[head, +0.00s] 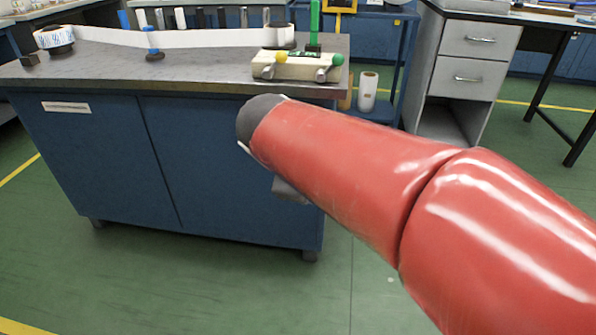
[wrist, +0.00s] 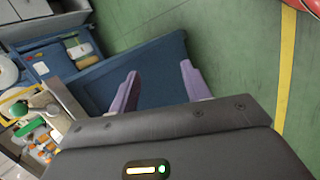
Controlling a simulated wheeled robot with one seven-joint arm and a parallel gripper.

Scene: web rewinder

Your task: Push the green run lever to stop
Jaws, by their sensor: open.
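The green run lever (head: 314,22) stands upright at the right end of the bench in the head view. It rises behind a cream control box (head: 290,67), which has a yellow knob (head: 281,57) on its left and a green knob (head: 338,60) on its right. My gripper (wrist: 158,68) shows in the wrist view with two purple fingers spread apart and nothing between them. In the head view my red arm hides most of the gripper, below the bench top's right end. Green parts show at the wrist view's lower left, but I cannot tell which is the lever.
The grey bench top (head: 200,68) sits on a blue cabinet (head: 240,165). A white web (head: 200,39) runs along its back past several posts. A blue cart with a white roll (head: 368,92) stands behind right, beside a grey drawer unit (head: 465,70). Green floor lies open in front.

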